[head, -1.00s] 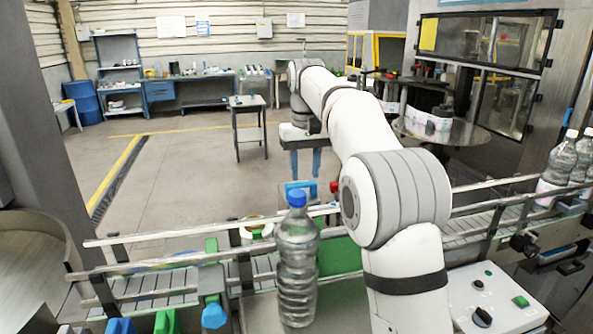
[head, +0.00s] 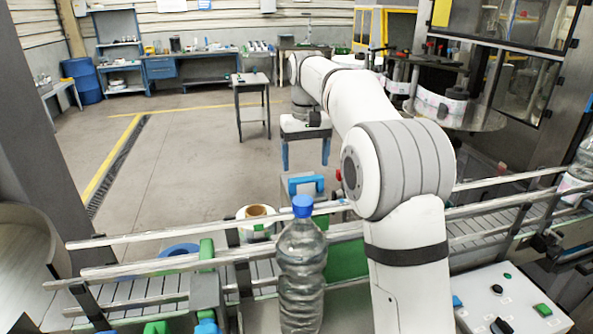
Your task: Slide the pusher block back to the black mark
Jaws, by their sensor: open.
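My gripper (head: 305,158) hangs beyond the conveyor, its two blue fingers spread apart with nothing between them. Below it, behind the bottle and far rail, is a blue-topped block (head: 303,183); it may be the pusher block, but I cannot be sure. The fingers look apart from it. Its lower part is hidden by the rail and bottle. I cannot make out the black mark.
A clear bottle with a blue cap (head: 302,265) stands in front, near the conveyor rails (head: 130,236). A label roll (head: 256,222) lies behind it. A control panel (head: 510,300) is at lower right.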

